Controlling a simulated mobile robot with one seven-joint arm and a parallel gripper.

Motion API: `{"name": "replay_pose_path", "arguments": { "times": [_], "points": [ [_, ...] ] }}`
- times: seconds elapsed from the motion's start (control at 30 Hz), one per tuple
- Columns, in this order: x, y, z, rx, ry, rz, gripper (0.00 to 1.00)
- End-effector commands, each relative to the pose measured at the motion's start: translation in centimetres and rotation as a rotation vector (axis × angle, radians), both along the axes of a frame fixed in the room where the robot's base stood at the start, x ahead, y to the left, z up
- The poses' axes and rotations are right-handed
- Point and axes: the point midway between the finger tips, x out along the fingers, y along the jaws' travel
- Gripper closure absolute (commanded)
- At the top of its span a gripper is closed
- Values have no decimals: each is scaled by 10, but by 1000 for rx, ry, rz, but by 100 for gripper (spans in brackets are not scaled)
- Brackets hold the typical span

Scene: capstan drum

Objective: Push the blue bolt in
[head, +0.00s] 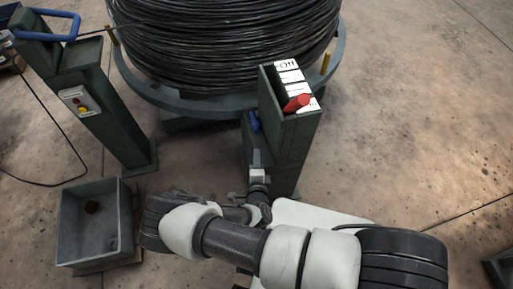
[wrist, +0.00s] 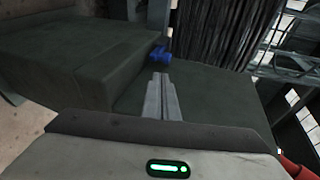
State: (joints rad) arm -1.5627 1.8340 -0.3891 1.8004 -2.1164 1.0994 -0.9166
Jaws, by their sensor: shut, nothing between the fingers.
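The blue bolt (head: 254,121) sticks out of the left side of the dark green post (head: 290,140) in front of the drum. In the wrist view the blue bolt (wrist: 160,53) shows just beyond my fingertips, against the dark green housing (wrist: 200,95). My gripper (head: 257,158) is shut and empty, its fingers pointing toward the bolt. In the wrist view my gripper (wrist: 161,77) has its two fingers together, with a small gap seen between the tips and the bolt. I cannot tell how deep the bolt sits.
A red handle (head: 297,103) and white labels (head: 288,72) are on top of the post. The drum of black cable (head: 225,45) stands behind. A grey bin (head: 67,222) and a green stand with a blue handle (head: 105,120) are at the left. Open floor lies right.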

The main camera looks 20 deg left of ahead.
Motion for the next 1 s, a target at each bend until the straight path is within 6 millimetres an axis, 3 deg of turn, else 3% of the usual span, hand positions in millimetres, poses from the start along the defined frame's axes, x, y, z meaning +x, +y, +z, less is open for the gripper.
{"name": "replay_pose_path", "arguments": {
  "times": [0.4,0.53,0.73,1.0],
  "points": [
    [80,23,-28,1,-2,0,100],
    [100,29,-26,1,-3,0,100],
    [115,34,-25,1,-2,0,100],
    [117,35,-25,0,-1,0,100]
  ]
}}
